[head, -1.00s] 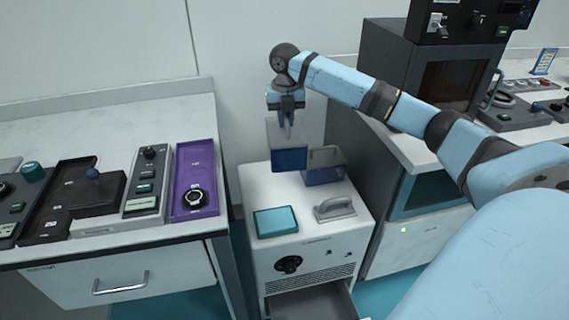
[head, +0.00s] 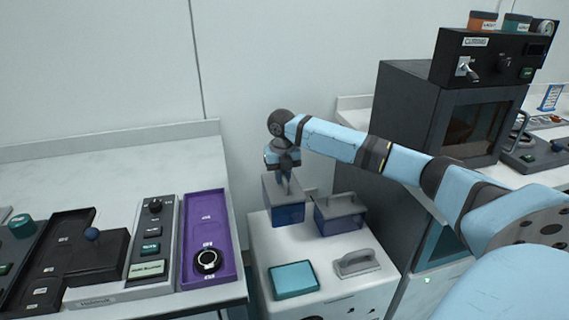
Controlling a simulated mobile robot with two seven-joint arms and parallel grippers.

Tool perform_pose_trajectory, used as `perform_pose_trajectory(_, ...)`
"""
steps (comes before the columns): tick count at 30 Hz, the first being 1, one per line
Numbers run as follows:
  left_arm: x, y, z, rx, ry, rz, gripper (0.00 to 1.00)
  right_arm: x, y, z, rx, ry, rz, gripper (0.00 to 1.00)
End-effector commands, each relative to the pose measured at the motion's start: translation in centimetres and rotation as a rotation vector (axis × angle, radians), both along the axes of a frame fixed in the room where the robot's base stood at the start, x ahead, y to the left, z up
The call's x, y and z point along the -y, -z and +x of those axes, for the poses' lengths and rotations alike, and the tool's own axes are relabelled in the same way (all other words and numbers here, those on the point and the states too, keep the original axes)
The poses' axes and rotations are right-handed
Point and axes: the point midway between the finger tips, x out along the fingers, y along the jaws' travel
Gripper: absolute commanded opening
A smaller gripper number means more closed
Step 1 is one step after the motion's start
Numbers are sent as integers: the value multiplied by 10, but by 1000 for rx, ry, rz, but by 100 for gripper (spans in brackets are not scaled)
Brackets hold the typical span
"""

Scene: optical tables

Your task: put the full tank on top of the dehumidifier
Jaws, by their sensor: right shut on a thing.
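The dehumidifier (head: 262,245) is a white cabinet in the lower middle of the head view; its lower front is cut off by the picture edge. My right gripper (head: 287,184) is shut on a grey-topped tank (head: 287,214) with dark blue contents. This tank is upright over the back left part of the dehumidifier's top; I cannot tell whether it touches. A second tank (head: 341,223), also grey-topped with a dark blue lower part, stands right of it on the same top. Which one is the full tank is not certain from the picture. My left gripper is not in view.
A teal pad (head: 293,279) and a grey handle (head: 357,263) occupy the front of the top. A bench with a purple tray (head: 207,225) and control boxes is on the left. A dark oven-like cabinet (head: 405,110) stands close on the right.

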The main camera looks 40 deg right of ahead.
Motion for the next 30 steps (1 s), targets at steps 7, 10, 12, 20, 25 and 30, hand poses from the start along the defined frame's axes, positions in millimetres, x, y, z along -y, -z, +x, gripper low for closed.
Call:
perform_pose_trajectory(7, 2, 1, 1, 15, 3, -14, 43, 0, 45, 0, 2, 1, 0, 0)
perform_pose_trajectory(10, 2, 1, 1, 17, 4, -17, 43, 0, 53, 1, 2, 2, 0, 0)
perform_pose_trajectory(12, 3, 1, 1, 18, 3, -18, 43, 0, 55, 1, 3, 2, -1, 0)
perform_pose_trajectory(20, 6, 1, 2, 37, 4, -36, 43, 0, 78, 0, 1, 1, 0, 0)
perform_pose_trajectory(25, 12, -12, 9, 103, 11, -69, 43, 0, 105, 0, 1, 1, 0, 0)
perform_pose_trajectory(30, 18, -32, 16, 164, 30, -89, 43, 0, 113, 1, 4, 0, 0, 0)
